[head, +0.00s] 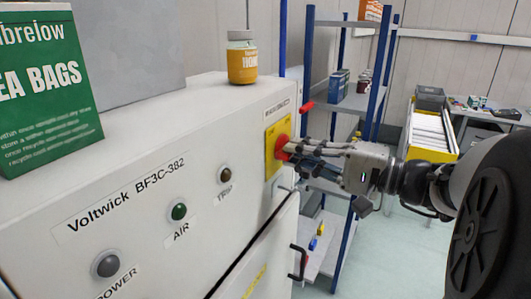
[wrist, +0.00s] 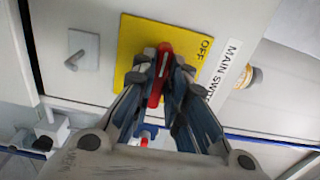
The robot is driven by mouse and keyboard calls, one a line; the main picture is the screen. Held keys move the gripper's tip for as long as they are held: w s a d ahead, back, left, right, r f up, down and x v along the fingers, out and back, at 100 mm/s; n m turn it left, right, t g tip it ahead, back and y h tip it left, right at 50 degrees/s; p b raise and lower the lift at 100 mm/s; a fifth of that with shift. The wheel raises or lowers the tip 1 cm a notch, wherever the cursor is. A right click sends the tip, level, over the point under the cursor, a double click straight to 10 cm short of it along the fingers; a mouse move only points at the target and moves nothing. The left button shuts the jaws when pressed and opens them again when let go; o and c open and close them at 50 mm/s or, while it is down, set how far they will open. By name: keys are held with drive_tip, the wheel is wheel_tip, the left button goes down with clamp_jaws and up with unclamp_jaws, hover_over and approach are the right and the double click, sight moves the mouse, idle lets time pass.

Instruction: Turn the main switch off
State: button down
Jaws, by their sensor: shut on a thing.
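The main switch is a red handle (wrist: 161,72) on a yellow plate (wrist: 128,46) on the white cabinet front. In the wrist view the plate reads "OFF" to the right of the handle, beside a "MAIN SWIT..." label (wrist: 230,62). My gripper (wrist: 160,62) is shut on the red handle, one finger on each side. In the head view the yellow plate (head: 270,150) is near the cabinet's right edge, and my gripper (head: 290,150) reaches it from the right. The fingers hide part of the handle there.
The cabinet (head: 150,160) carries a green tea box (head: 45,85) and a honey jar (head: 241,60) on top. POWER, AIR and TRIP lamps sit left of the switch. A blue-post shelf (head: 345,105) stands behind my gripper. A grey latch (wrist: 82,50) is near the plate.

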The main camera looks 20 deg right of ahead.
drive_tip(key=c, duration=1.6)
unclamp_jaws()
drive_tip(key=shift+d, duration=0.1)
drive_tip(key=v, duration=1.2)
